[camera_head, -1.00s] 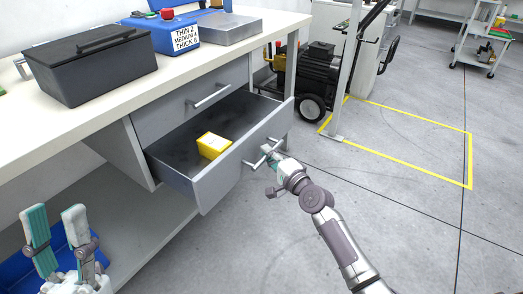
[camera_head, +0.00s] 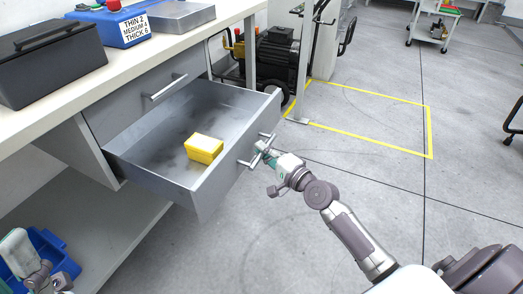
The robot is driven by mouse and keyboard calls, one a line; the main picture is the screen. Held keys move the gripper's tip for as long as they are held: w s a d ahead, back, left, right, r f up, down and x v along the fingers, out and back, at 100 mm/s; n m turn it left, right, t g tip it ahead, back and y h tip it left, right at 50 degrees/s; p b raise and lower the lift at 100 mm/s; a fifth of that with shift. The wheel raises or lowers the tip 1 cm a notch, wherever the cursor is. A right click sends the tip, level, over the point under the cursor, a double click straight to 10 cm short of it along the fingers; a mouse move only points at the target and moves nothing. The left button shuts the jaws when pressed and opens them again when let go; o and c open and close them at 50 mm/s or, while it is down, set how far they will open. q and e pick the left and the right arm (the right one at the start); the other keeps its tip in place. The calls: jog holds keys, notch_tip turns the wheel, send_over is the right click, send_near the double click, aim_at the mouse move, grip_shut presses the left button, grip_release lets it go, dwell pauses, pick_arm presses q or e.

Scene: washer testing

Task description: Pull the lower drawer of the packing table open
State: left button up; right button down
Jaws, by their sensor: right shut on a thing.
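The lower drawer (camera_head: 215,187) of the packing table (camera_head: 150,57) stands well open, and its grey inside shows. A yellow box (camera_head: 204,148) lies in it. My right gripper (camera_head: 262,151) is at the bar handle (camera_head: 268,140) on the drawer's front and is shut on it. The upper drawer (camera_head: 125,105) above is closed, with its own bar handle (camera_head: 172,87). My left gripper (camera_head: 25,258) is at the lower left, partly cut off by the picture's edge; its fingers are not clear enough to tell their opening.
A black case (camera_head: 50,70), a blue box (camera_head: 120,25) with a label and a metal plate (camera_head: 178,16) stand on the tabletop. A blue bin (camera_head: 50,243) is on the lower shelf. A black machine (camera_head: 276,55) stands behind. The floor right of the drawer is clear.

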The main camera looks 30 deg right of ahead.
jog(key=c, duration=1.1)
grip_release()
jog(key=shift+c, duration=0.2)
jog(key=shift+s, duration=0.1)
jog(key=v, duration=1.1)
jog(key=shift+s+d, duration=0.2)
jog(key=shift+s, duration=0.2)
